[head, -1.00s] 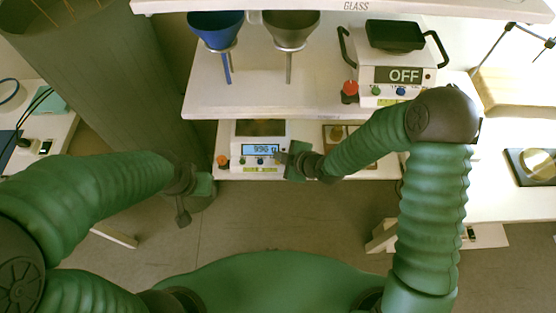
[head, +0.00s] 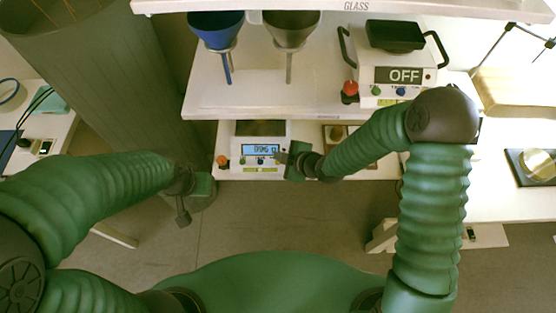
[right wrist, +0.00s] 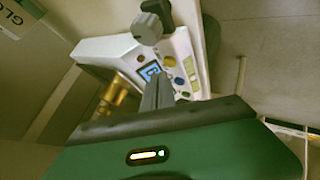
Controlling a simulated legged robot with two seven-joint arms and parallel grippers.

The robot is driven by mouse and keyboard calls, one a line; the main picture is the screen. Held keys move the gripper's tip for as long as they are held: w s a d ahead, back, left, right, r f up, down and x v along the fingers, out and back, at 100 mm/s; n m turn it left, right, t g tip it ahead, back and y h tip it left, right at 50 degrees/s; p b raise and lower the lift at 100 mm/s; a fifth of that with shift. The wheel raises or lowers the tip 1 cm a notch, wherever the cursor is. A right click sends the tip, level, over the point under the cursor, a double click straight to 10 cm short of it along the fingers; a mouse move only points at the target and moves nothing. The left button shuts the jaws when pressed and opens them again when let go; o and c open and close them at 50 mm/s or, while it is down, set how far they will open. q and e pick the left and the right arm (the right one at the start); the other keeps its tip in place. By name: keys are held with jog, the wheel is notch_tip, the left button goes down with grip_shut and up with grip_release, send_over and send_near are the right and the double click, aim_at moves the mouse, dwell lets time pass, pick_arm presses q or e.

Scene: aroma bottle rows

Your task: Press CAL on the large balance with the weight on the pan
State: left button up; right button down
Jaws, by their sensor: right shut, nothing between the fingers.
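A white balance (head: 258,160) with a lit blue display stands on the lower shelf, its buttons along the front. In the right wrist view, its front panel (right wrist: 182,62) shows the display and coloured buttons. A brass weight (right wrist: 118,95) shows left of the display; I cannot tell if it is on the pan. My right gripper (head: 283,157) is at the balance's right front; its shut, empty fingers (right wrist: 158,92) point at the panel. I cannot tell whether they touch a button. My left gripper (head: 182,213) hangs left of the balance, its finger opening unclear.
Another balance (head: 398,78) reading OFF stands on the upper shelf. A blue funnel (head: 216,30) and a grey funnel (head: 291,33) stand to its left. A thick grey column (head: 110,90) rises at left.

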dwell(0.3)
jog(key=shift+f+b, duration=0.3)
jog(key=shift+f, duration=0.05)
jog(key=shift+f+b, duration=0.35)
jog(key=shift+f, duration=0.05)
dwell(0.4)
jog(key=shift+r, duration=0.1)
jog(key=shift+r+p, duration=0.65)
jog(key=shift+r, duration=0.1)
notch_tip(320, 180, up, 5)
jog(key=p, duration=0.4)
dwell(0.5)
